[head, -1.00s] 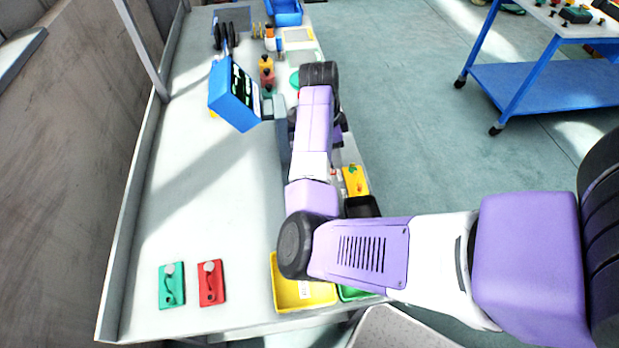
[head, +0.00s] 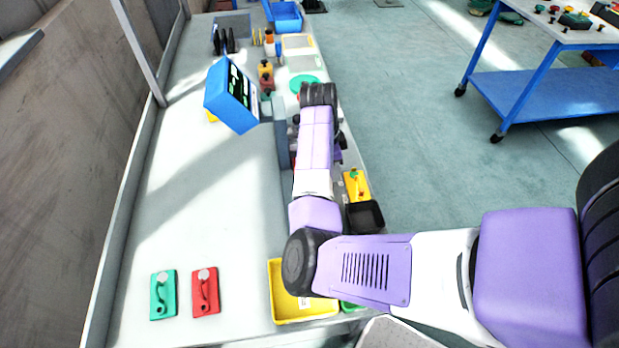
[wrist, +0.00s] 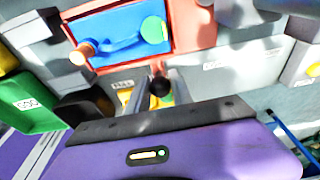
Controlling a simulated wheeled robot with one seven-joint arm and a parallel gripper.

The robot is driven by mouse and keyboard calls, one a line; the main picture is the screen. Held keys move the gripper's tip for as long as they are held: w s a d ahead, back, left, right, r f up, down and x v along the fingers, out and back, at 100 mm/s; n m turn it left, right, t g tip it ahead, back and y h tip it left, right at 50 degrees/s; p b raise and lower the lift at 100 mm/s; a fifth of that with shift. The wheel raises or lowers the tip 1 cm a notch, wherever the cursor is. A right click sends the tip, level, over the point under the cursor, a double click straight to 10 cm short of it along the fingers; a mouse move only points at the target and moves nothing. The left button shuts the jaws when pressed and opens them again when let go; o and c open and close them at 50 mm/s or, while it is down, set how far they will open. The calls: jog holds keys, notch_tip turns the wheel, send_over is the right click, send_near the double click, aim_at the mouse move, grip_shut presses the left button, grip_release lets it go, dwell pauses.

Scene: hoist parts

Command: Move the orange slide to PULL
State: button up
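The wrist view is blurred. A blue plate (wrist: 118,32) with an orange-red surround (wrist: 190,25) shows at the top, with an orange knob (wrist: 82,53) at its lower left and a green disc (wrist: 153,30) at its right. I cannot tell which orange part is the slide. A small label (wrist: 122,84) lies below the surround, too blurred to read surely. My gripper (wrist: 160,85) has its two grey fingers apart, with a dark round knob (wrist: 158,84) showing between them. I cannot tell if they touch it. In the head view my arm hides the gripper and this fixture.
A blue box-like screen (head: 231,95) stands on the bench (head: 215,190) left of my arm. Green (head: 163,295) and red (head: 206,290) plates lie at the near left, beside a yellow tray (head: 282,308). A blue-legged table (head: 540,90) stands across the floor.

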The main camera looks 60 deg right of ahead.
jog(key=shift+s+a+p, duration=0.6)
jog(key=shift+s+a, duration=0.65)
jog(key=shift+a, duration=0.2)
jog(key=shift+s+a+p, duration=0.6)
jog(key=shift+s+a, duration=0.65)
jog(key=shift+a, duration=0.15)
jog(key=o, duration=1)
jog(key=shift+c, duration=0.2)
jog(key=shift+r, duration=0.1)
notch_tip(320, 180, up, 9)
jog(key=p, duration=0.5)
